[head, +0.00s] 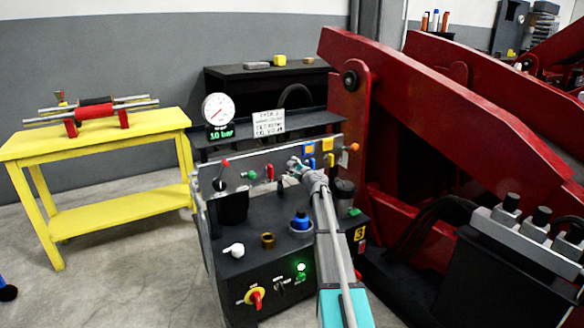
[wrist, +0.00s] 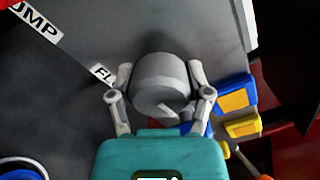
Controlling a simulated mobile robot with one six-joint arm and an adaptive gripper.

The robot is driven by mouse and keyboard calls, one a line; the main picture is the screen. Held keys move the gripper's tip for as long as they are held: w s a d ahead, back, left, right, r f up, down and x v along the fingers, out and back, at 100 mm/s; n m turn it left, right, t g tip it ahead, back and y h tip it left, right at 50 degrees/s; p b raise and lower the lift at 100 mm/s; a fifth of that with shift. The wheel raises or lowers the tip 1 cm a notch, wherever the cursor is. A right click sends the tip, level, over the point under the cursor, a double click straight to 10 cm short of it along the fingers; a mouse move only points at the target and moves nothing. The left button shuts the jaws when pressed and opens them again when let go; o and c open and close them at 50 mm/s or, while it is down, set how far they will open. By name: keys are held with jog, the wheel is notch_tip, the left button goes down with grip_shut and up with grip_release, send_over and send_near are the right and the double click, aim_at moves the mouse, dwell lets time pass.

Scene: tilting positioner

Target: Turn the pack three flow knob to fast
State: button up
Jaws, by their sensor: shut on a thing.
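In the wrist view a grey round flow knob (wrist: 160,78) sits on the panel beside a partly covered label starting "FL" (wrist: 102,74). A pale pointer mark (wrist: 168,108) shows on its front face. My gripper (wrist: 157,92) has one finger on each side of the knob and is shut on it. In the head view my gripper (head: 300,170) is at the upright panel of the pack (head: 275,285), which carries a yellow "3" label (head: 360,234). The knob is hidden behind my gripper there. The fast and slow marks cannot be read.
Blue and yellow blocks (wrist: 238,95) sit close right of the knob in the wrist view. In the head view, a gauge reading 10 bar (head: 218,110), a red-handled lever (head: 221,170) and red and green fittings stand near. A red machine arm (head: 440,90) rises at right.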

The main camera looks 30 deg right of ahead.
jog(key=o, duration=1.1)
jog(key=shift+o, duration=0.2)
jog(key=shift+s, duration=0.15)
jog(key=s, duration=1.1)
jog(key=shift+s+d, duration=0.2)
jog(key=shift+s, duration=0.15)
